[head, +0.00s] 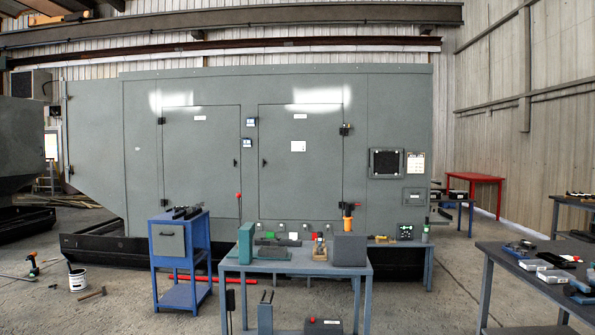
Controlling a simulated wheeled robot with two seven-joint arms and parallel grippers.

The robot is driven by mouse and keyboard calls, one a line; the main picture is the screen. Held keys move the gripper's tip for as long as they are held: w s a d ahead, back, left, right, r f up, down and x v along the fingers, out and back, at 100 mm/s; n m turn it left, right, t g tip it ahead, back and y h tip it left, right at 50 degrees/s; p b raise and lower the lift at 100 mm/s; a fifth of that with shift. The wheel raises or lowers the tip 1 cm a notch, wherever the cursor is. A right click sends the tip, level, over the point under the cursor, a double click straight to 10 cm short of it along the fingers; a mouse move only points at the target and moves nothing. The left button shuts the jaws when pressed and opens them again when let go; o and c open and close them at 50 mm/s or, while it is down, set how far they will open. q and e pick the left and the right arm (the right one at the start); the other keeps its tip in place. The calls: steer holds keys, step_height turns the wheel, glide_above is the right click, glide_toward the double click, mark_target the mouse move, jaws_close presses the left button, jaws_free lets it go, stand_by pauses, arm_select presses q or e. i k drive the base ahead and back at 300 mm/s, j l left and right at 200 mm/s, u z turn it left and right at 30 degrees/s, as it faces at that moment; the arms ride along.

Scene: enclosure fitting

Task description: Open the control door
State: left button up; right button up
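A large grey enclosure (380,100) stands across the middle of the head view. It has two tall doors, a left door (202,150) and a right door (300,180); both look shut, flush with the wall. The left door has a dark handle (236,162) near its right edge; the right door has one (264,162) near its left edge. Each door carries small white labels. I cannot tell from the labels which one is the control door. The doors' lower parts are partly hidden by things in front. Neither of my grippers is in view.
A grey-blue workbench (300,264) with tools and boxes stands before the right door. A blue cart (181,262) stands before the left door. A white bucket (77,279) and a hammer (92,294) are on the floor. A dark table (500,260) is at right.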

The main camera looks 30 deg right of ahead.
mark_target(300, 145)
steer(key=i+l, duration=0.15)
steer(key=i, duration=0.65)
steer(key=i+u, duration=0.1)
steer(key=i, duration=1.35)
steer(key=i+l+u, duration=0.1)
steer(key=i, duration=1.4)
steer(key=i+l+z, duration=0.1)
steer(key=i+z, duration=0.15)
steer(key=i, duration=0.25)
steer(key=i+z, duration=0.3)
steer(key=i, duration=0.2)
steer(key=i+j+z, duration=0.1)
steer(key=i+z, duration=0.15)
steer(key=i, duration=0.25)
steer(key=i+j+z, duration=0.25)
steer(key=i, duration=0.25)
steer(key=i+j+z, duration=0.25)
steer(key=i, duration=0.2)
steer(key=i+l, duration=0.2)
steer(key=i, duration=0.3)
steer(key=i+l+z, duration=0.15)
steer(key=i, duration=0.35)
steer(key=i+l, duration=0.25)
steer(key=i, duration=0.3)
